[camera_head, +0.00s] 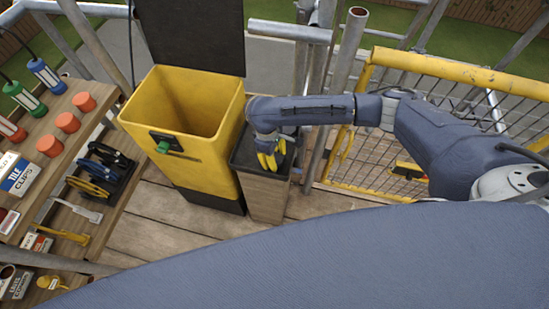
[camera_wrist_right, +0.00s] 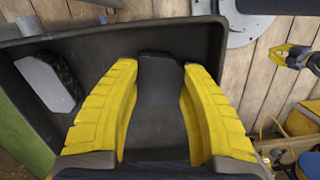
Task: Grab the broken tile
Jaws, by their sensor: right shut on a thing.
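My right gripper (camera_head: 270,154) reaches down into the top of a small wooden bin with a dark rim (camera_head: 240,160). In the right wrist view its two yellow fingers (camera_wrist_right: 158,105) are shut on a dark grey broken tile piece (camera_wrist_right: 158,85), which sits between them inside the dark bin. The fingers and the bin hide the piece in the head view. A second, lighter grey piece (camera_wrist_right: 45,85) lies in the bin's left corner, apart from the fingers. A small yellow-tipped claw (camera_wrist_right: 290,55) at the wrist view's right edge looks like my left gripper; its opening is unclear.
A tall yellow bin (camera_head: 190,150) with its dark lid (camera_head: 190,35) raised stands left of the wooden bin. Shelves with tools, boxes and orange pots (camera_head: 66,122) are at left. Scaffold poles and a yellow mesh gate (camera_head: 370,170) stand behind and right.

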